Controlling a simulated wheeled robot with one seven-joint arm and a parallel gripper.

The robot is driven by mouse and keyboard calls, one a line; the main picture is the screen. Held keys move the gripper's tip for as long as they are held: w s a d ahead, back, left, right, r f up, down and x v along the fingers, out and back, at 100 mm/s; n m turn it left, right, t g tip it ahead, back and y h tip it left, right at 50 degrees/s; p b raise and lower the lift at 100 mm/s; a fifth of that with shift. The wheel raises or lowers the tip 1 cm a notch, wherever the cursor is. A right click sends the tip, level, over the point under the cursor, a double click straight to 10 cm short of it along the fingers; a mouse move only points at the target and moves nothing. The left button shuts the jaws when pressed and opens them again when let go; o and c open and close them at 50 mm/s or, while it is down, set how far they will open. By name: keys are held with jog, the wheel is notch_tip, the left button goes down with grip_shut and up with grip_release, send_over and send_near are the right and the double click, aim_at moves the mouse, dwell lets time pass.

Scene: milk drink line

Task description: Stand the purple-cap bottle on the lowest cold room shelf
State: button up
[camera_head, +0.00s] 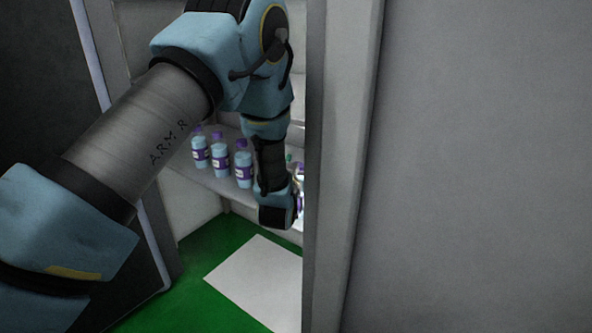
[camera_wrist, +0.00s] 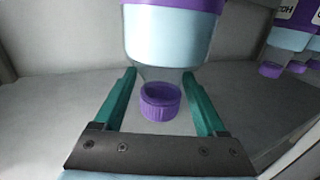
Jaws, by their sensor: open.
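A purple-cap bottle (camera_wrist: 172,38) with a light blue body and purple label fills the top of the wrist view, appearing cap-down in that picture. Its purple cap (camera_wrist: 160,101) lies between the two teal fingers of my gripper (camera_wrist: 160,100). The fingers are open, with a gap on both sides of the cap. The bottle's base is out of view there. In the head view, my wrist hangs at the white cold room shelf (camera_head: 206,177), the lowest one visible; the fingertips are hidden there.
Three purple-cap bottles (camera_head: 220,160) stand in a row on the shelf, left of my wrist. Other bottles (camera_wrist: 290,38) show at the right of the wrist view. A grey door post (camera_head: 340,170) stands close right of my wrist. Below are green floor and a white patch (camera_head: 258,280).

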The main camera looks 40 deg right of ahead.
jog(key=b+v, duration=0.2)
jog(key=v, duration=1)
jog(key=w+a+n+y, duration=0.3)
jog(key=w+a+y, duration=0.2)
jog(key=w+a, duration=0.4)
jog(key=w+a+n+g+y, duration=0.3)
jog(key=w+a+y, duration=0.25)
jog(key=a, duration=0.85)
jog(key=s+a+r+n+g+y, duration=0.1)
jog(key=s+a+g, duration=0.1)
jog(key=a, duration=0.5)
jog(key=s+a+n+g+y, duration=0.1)
jog(key=s+a+g, duration=0.1)
jog(key=s+a, duration=0.3)
jog(key=s+a+r+n+g+y, duration=0.1)
jog(key=s+a+g, duration=0.1)
jog(key=a, duration=0.9)
jog(key=shift+s+a+r+y, duration=0.2)
jog(key=shift+s+r+y, duration=0.15)
jog(key=shift+s, duration=0.55)
jog(key=shift+r, duration=0.1)
